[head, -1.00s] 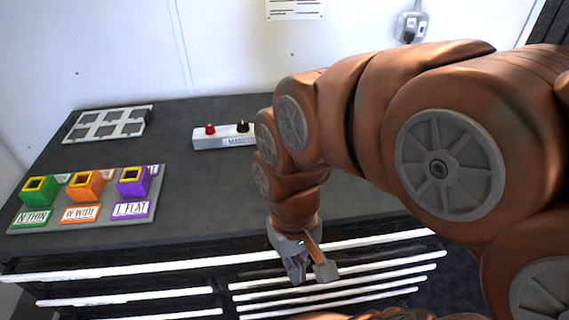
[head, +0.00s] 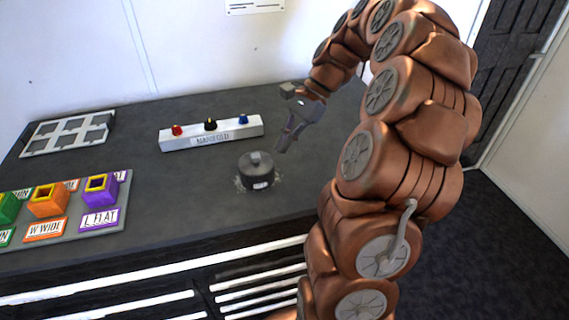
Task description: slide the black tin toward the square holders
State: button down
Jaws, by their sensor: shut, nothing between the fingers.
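The square holders (head: 48,201) are coloured blocks with square openings, orange, purple and a partly cut-off green, on a grey board at the left. My gripper (head: 280,150) is shut and empty. Its fingertips point down, just right of and above the tin in the picture; I cannot tell whether they touch it.
A white manifold block (head: 211,137) with red, black and blue knobs lies behind the tin. A grey tray with square recesses (head: 68,132) lies at the back left. The worktop between the tin and the holder board is clear.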

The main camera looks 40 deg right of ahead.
jog(key=s+d+f+m+t, duration=0.1)
jog(key=d+f+m+t, duration=0.15)
jog(key=d+m, duration=0.65)
jog(key=n+p, duration=0.3)
send_near(284, 173)
jog(key=shift+y, duration=0.4)
jog(key=x, duration=0.5)
jog(key=shift+d+f, duration=0.4)
jog(key=shift+w+a+r+p, duration=0.1)
jog(key=shift+w+a+p, duration=0.1)
jog(key=shift+a, duration=0.3)
jog(key=shift+w+a+r+p, duration=0.1)
jog(key=shift+w+a, duration=0.1)
jog(key=shift+a, duration=0.35)
jog(key=shift+w+a+f, duration=0.2)
jog(key=shift+w+a, duration=0.1)
jog(key=shift+a, duration=0.4)
